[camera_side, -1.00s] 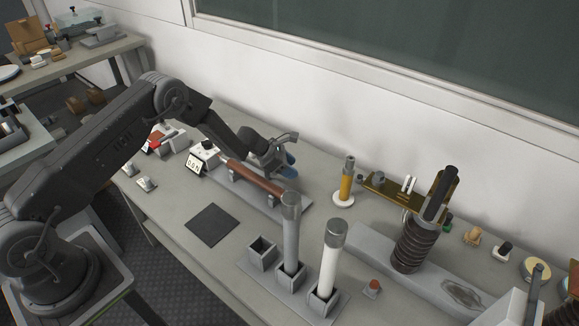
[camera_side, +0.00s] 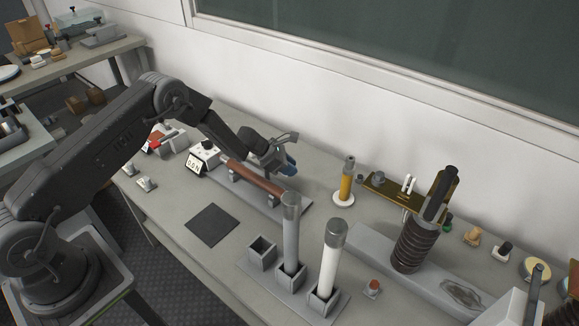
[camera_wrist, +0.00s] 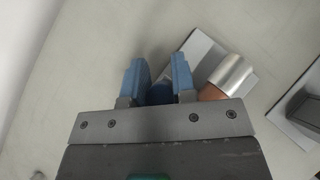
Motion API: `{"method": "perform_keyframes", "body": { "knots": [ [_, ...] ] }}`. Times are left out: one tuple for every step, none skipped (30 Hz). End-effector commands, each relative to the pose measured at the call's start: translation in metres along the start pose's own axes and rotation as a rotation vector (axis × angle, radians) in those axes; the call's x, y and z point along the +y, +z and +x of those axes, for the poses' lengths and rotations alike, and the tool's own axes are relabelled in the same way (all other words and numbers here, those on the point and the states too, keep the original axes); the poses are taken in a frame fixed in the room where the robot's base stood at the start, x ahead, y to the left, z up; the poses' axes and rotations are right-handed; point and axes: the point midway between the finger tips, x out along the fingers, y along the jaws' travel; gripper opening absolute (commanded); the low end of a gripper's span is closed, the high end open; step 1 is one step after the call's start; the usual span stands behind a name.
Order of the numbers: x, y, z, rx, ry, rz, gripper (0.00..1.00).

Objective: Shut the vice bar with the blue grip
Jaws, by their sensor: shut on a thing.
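My gripper (camera_side: 289,166) with blue fingertips is over the far side of the vice base (camera_side: 293,208). In the wrist view my gripper (camera_wrist: 158,76) has its two blue fingers on either side of the dark blue grip (camera_wrist: 160,94), shut on it. The vice bar itself is mostly hidden by the gripper. A brown fuse (camera_side: 255,178) lies in the vice, beside and below the gripper. Its silver end cap and copper-brown body (camera_wrist: 214,93) show right of the fingers in the wrist view.
A white meter box (camera_side: 204,152) stands at the fuse's left end. A grey tube (camera_side: 291,235) and a white tube (camera_side: 330,262) stand upright in a holder in front. A dark square mat (camera_side: 211,224) lies nearer. A yellow cylinder (camera_side: 347,183) stands to the right.

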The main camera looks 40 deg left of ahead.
Motion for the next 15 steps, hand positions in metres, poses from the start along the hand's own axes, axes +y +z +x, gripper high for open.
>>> {"method": "perform_keyframes", "body": {
  "knots": [
    [0.000,0.000,0.000,0.000,-0.001,0.001,0.00],
    [0.000,0.000,0.000,0.000,-0.003,0.002,0.00],
    [-0.001,0.000,0.000,0.000,-0.005,0.005,0.00],
    [-0.001,0.000,-0.001,0.000,-0.008,0.008,0.00],
    [-0.001,-0.001,-0.001,0.000,-0.012,0.012,0.00],
    [-0.002,-0.001,-0.001,-0.001,-0.019,0.019,0.00],
    [-0.002,-0.001,-0.002,-0.001,-0.026,0.025,0.00],
    [-0.003,-0.002,-0.002,-0.001,-0.034,0.033,0.00],
    [-0.004,-0.003,-0.003,-0.001,-0.045,0.045,0.00],
    [-0.005,-0.003,-0.004,-0.001,-0.056,0.056,0.00],
    [-0.006,-0.004,-0.004,-0.002,-0.067,0.067,0.00],
    [-0.007,-0.005,-0.006,-0.002,-0.084,0.084,0.00],
    [-0.008,-0.006,-0.007,-0.001,-0.098,0.099,0.00],
    [-0.010,-0.007,-0.008,-0.002,-0.114,0.115,0.00],
    [-0.012,-0.009,-0.009,-0.002,-0.136,0.137,0.00]
  ]
}}
